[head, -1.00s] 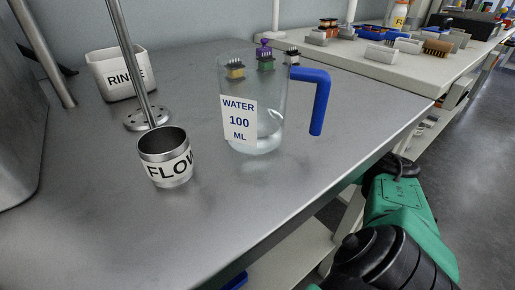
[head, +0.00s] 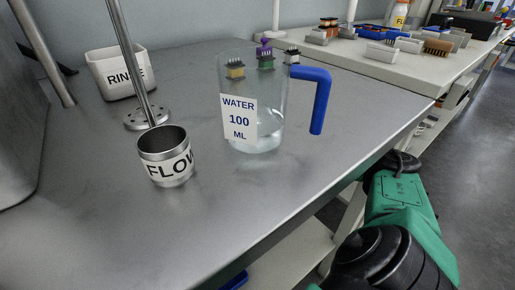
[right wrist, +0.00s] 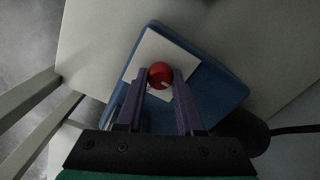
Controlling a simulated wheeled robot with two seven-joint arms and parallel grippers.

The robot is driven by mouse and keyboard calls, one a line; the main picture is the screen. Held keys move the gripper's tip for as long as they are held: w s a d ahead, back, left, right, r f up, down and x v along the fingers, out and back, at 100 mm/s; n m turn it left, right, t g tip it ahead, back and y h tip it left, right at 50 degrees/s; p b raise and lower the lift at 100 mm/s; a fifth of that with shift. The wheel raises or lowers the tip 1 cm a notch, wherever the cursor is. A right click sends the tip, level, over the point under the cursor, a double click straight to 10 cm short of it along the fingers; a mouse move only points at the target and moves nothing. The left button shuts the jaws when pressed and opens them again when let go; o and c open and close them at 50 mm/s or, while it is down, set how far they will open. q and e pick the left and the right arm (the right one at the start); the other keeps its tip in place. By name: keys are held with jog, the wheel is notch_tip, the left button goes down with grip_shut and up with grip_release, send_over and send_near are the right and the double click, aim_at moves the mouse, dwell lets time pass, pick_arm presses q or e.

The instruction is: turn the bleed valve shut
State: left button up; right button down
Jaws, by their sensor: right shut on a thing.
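In the right wrist view a round red knob (right wrist: 160,73), which I take to be the bleed valve's, sits in front of a white square plate (right wrist: 183,57) on a blue box (right wrist: 224,92). My right gripper (right wrist: 160,77) has its two purple fingers on either side of the knob and is shut on it. A small pale mark shows on the knob; how far it is turned I cannot tell. In the head view my right arm reaches down beside the bench, and its gripper is hidden. My left gripper is not in view.
On the steel bench (head: 90,235) stand a clear jug labelled WATER 100 ML (head: 240,119) with a blue handle, a FLOW cup (head: 168,168) and a RINSE tub (head: 118,77). A dark cable (right wrist: 297,129) runs right of the blue box. Pale legs stand at left in the wrist view.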

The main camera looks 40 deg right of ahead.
dwell(0.5)
jog(key=c, duration=0.5)
grip_release()
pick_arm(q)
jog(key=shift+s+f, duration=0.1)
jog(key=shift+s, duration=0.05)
